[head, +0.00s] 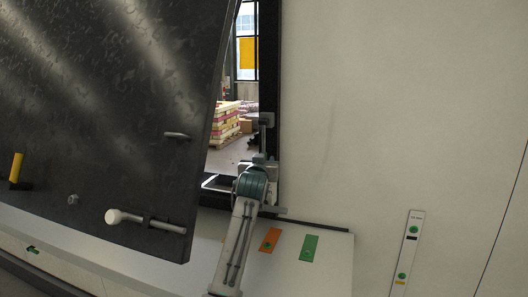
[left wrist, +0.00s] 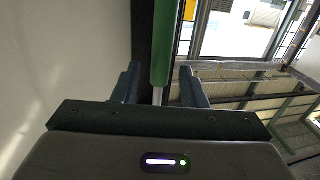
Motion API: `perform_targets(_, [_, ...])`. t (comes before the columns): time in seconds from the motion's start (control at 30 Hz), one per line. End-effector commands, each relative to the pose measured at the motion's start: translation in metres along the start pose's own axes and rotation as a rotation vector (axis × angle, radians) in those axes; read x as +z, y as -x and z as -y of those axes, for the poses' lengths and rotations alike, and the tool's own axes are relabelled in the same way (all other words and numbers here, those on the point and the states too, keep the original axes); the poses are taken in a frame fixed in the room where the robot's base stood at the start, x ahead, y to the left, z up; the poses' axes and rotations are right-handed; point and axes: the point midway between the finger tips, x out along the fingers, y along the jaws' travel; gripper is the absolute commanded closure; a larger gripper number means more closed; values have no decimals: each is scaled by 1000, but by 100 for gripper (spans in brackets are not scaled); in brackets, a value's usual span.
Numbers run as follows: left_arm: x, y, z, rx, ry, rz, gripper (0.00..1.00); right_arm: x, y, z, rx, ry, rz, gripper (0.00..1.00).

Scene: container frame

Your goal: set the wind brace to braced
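An arm of mine rises from the bottom of the head view to the edge of the opening; I take it as my left arm. Its gripper end (head: 266,120) is small there, and its fingers are hard to make out. In the left wrist view my left gripper (left wrist: 160,88) is open, with a finger on each side of a green bar (left wrist: 161,45) that ends in a thin pale rod. Gaps show on both sides, so it is not gripped. I cannot tell whether this bar is the wind brace. A thin dark bar (head: 318,222) lies along the pale ledge. My right gripper is not in view.
A large dark door panel (head: 110,90) fills the left, with a yellow handle (head: 16,168), a white-knobbed bolt (head: 145,221) and a small grey handle (head: 177,135). Orange (head: 270,240) and green (head: 310,248) plates lie on the ledge (head: 335,268). The pale wall (head: 400,110) is on the right.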

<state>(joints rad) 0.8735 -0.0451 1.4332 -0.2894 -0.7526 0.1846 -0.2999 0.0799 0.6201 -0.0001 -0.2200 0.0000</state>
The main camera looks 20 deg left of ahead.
Motion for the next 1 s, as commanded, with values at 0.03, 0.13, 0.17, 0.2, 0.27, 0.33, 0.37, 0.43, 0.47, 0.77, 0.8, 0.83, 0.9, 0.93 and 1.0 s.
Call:
perform_targets(0.03, [-4, -8, 0, 0, -1, 2, 61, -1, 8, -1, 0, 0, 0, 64])
perform_targets(0.13, [-3, -19, 0, -1, -1, 1, 61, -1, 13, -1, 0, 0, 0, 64])
perform_targets(0.17, [-3, -22, 0, -1, -1, 1, 61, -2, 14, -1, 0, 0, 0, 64])
perform_targets(0.2, [-2, -25, 0, -1, -1, 1, 61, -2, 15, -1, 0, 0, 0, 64])
perform_targets(0.27, [-1, -28, 1, -1, -1, 0, 61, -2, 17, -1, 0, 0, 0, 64])
perform_targets(0.33, [0, -31, 1, -1, 0, 0, 61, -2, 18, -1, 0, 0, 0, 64])
perform_targets(0.37, [0, -32, 1, -1, 0, 0, 61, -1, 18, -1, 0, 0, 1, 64])
perform_targets(0.43, [0, -32, 1, -1, 0, -1, 61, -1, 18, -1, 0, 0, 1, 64])
perform_targets(0.47, [0, -32, 1, -1, 0, -1, 61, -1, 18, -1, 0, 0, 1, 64])
perform_targets(0.77, [0, -32, 0, 0, 0, -1, 85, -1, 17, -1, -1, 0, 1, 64])
perform_targets(0.8, [0, -32, 0, 0, 0, -1, 93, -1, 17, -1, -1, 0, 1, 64])
perform_targets(0.83, [0, -32, 0, 0, 0, -1, 98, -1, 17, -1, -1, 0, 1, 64])
perform_targets(0.9, [0, -32, 0, 0, 0, -1, 100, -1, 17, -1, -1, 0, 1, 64])
perform_targets(0.93, [0, -32, 0, 0, 0, -1, 100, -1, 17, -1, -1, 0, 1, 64])
perform_targets(1.0, [0, -32, 0, 0, 0, -1, 100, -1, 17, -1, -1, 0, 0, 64])
